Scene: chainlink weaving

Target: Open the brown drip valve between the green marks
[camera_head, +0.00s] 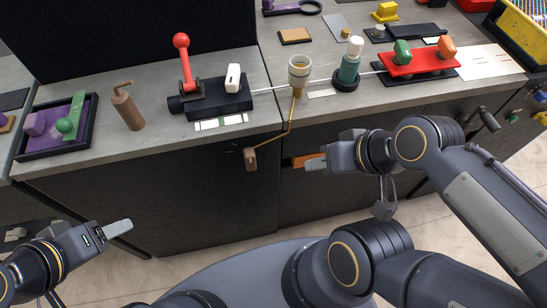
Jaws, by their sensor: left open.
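A brown cylinder with a small bent handle on top (128,110) stands upright on the left counter; I cannot tell if it is the drip valve. A smaller brown block (250,159) at the end of a thin yellow line is at the counter's front. A white strip with green marks (222,122) lies before a black device with a red-knobbed lever (184,62). My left gripper (119,228) is open, low in front of the left cabinet, apart from these things. My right gripper (312,163) is right of the brown block; its jaw gap is unclear.
A red tray (418,62) with green and orange pieces is at right. A dark tray (88,140) with purple and green pieces is at left. Floor shows below the cabinets.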

